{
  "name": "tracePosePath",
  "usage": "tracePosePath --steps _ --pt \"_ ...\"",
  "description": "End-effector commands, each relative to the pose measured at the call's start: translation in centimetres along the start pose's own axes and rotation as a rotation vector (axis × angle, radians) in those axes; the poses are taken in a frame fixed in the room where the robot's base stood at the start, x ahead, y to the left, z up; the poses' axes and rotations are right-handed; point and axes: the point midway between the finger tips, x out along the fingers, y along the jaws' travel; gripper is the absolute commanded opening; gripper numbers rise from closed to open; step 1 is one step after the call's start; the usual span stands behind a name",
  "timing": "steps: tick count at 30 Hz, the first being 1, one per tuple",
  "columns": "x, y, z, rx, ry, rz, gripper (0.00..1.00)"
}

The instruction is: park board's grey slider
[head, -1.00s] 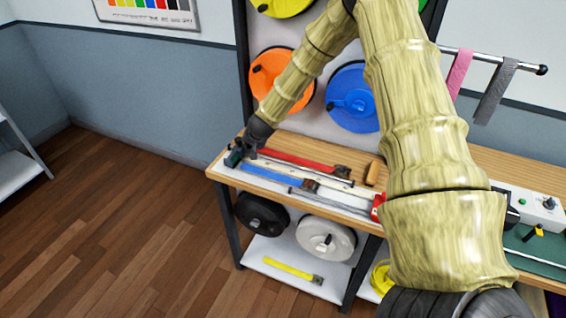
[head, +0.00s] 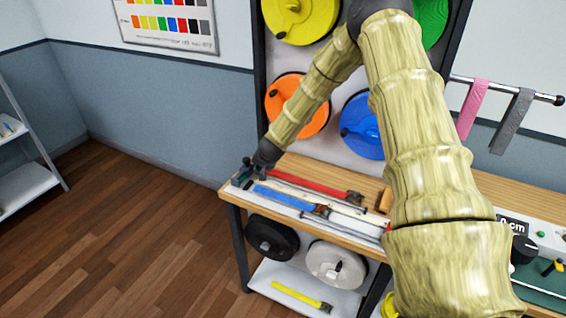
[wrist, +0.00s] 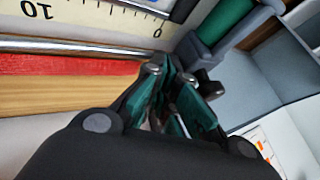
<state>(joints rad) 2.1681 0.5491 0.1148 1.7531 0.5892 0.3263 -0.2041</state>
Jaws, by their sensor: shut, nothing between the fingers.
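The board (head: 375,228) is a long pale strip on the bench, with a printed scale that shows in the wrist view (wrist: 100,22). Its 0 end lies close to my gripper. A grey block (wrist: 203,52) with a green cylinder sits by that end; I cannot tell whether it is the grey slider. A metal rail (wrist: 75,47) runs along the scale. My gripper (head: 250,174) is at the board's left end, fingers shut and empty. In the wrist view its green-padded fingers (wrist: 165,85) are near the grey block; contact is unclear.
A red strap (head: 310,183) and a blue strap (head: 285,199) lie along the board. Coloured reels, including an orange (head: 312,112) and a blue one (head: 362,135), hang behind. Dark and white reels and a yellow strap (head: 300,296) are below the bench (head: 228,196). Floor at left is clear.

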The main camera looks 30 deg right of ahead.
Motion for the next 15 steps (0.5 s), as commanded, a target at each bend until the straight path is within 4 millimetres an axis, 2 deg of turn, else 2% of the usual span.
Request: tracePosePath --steps 4,15 --pt "-0.6 1.5 0.1 -0.002 -0.005 -0.001 0.0" --pt "-4.5 1.1 0.1 -0.006 -0.003 -0.003 0.0"
